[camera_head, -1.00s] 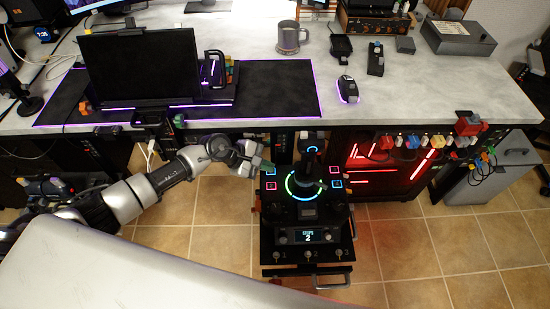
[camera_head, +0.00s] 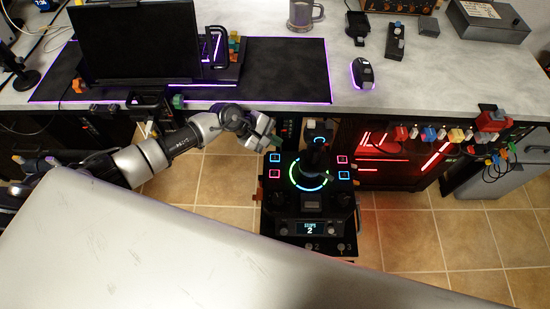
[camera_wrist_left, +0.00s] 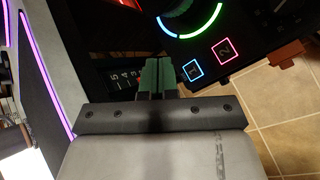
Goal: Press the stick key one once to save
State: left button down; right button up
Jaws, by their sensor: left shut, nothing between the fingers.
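The flight stick base (camera_head: 310,207) is a black panel with a dark stick (camera_head: 315,155) in a glowing blue-green ring. Key one is a blue-lit square (camera_head: 275,157) at the panel's upper left; in the left wrist view it bears a "1" (camera_wrist_left: 193,71). A red-lit key "2" (camera_wrist_left: 225,50) is beside it. My left gripper (camera_head: 274,140), with green fingertips, is shut and empty, just beyond key one near the panel's corner. In the left wrist view the fingertips (camera_wrist_left: 157,75) are left of key one; I cannot tell their height above it. My right gripper is out of view.
A small display (camera_head: 310,228) on the base shows a "2". The desk (camera_head: 440,85) behind holds a dark monitor (camera_head: 138,40), a mouse (camera_head: 362,73) and a mug (camera_head: 304,14). A red-lit case (camera_head: 390,150) stands right of the base. Tiled floor (camera_head: 405,235) is open at right.

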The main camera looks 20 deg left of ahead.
pick_arm(q)
jog(key=b, duration=0.2)
send_over(274, 159)
notch_tip(274, 159, down, 4)
jog(key=shift+f, duration=0.2)
jog(key=shift+f+b, duration=0.55)
jog(key=shift+b, duration=0.25)
jog(key=shift+f+b, duration=0.35)
jog(key=shift+b, duration=0.05)
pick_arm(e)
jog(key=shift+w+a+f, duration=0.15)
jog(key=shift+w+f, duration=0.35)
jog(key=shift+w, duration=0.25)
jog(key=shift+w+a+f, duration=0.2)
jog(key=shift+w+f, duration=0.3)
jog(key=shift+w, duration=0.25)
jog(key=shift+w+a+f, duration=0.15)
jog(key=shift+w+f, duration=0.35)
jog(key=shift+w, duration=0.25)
pick_arm(q)
jog(key=shift+f, duration=0.1)
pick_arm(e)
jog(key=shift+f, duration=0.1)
